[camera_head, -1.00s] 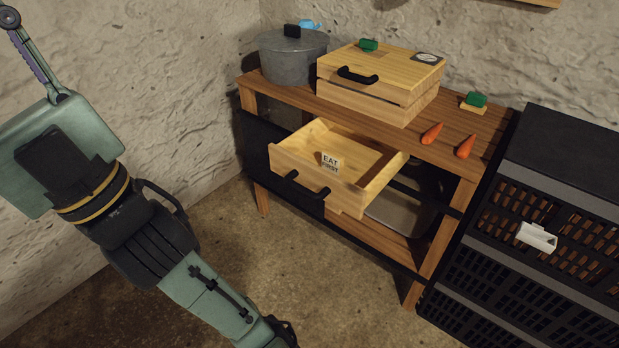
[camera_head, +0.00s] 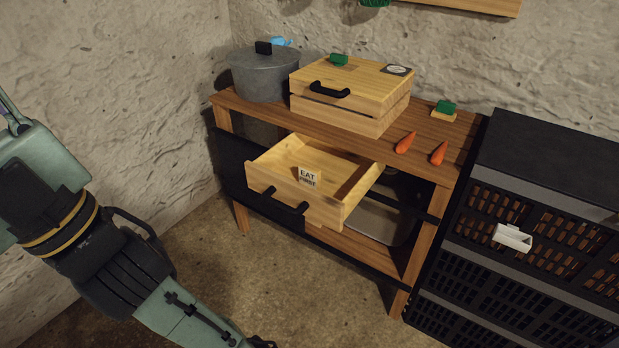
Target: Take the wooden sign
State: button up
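A small pale sign reading "EAT FIRST" (camera_head: 309,177) is at the front wall of the open wooden drawer (camera_head: 357,190). I cannot tell whether it is fixed to that wall or stands against it. It is the only lettered sign I can make out, and its material is not clear. The drawer is pulled out from the wooden workbench (camera_head: 452,128), and its visible floor looks empty. My arm crosses the lower left, apart from the drawer, and runs out of the bottom edge. My gripper cannot be made out.
A lidded grey pot (camera_head: 262,77) and a wooden box (camera_head: 345,113) with a black handle stand on the bench. Two carrots (camera_head: 405,143) and a green-topped block (camera_head: 445,110) lie to the right. A black crate stack (camera_head: 545,150) with a white holder (camera_head: 512,238) adjoins the bench. Floor in front is bare.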

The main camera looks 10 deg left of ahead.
aim_at(310, 176)
jog(key=i+l+u, duration=0.1)
jog(key=l+u, duration=0.3)
jog(key=l, duration=0.2)
jog(key=l+u, duration=0.35)
jog(key=l, duration=0.2)
jog(key=k+l+u, duration=0.1)
jog(key=l+u, duration=0.3)
jog(key=l, duration=0.15)
